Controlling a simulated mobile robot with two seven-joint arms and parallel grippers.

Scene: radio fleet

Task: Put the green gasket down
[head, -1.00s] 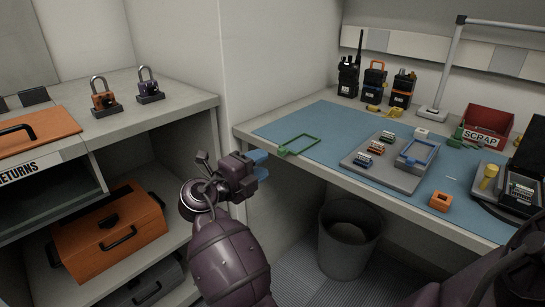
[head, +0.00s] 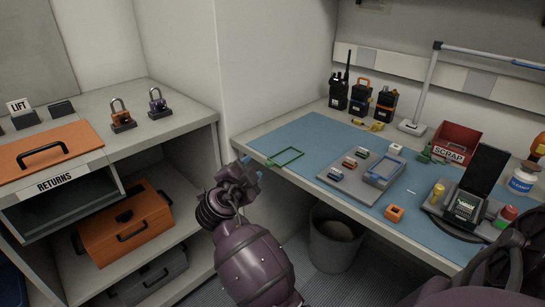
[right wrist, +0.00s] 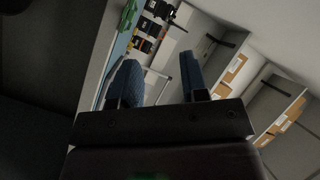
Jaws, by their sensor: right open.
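The green gasket (head: 272,162), a thin rectangular frame with a small tab, lies flat on the blue mat (head: 310,130) at the left front edge of the bench. Green shows at the top left there, probably the gasket (right wrist: 128,16).
A grey tray (head: 350,188) with small parts and a blue frame (head: 382,172) stands right of the gasket. Several radios (head: 360,97), a red scrap bin (head: 456,139) and a lamp stand (head: 412,126) are behind. A waste bin (head: 335,240) is below. Shelves stand left.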

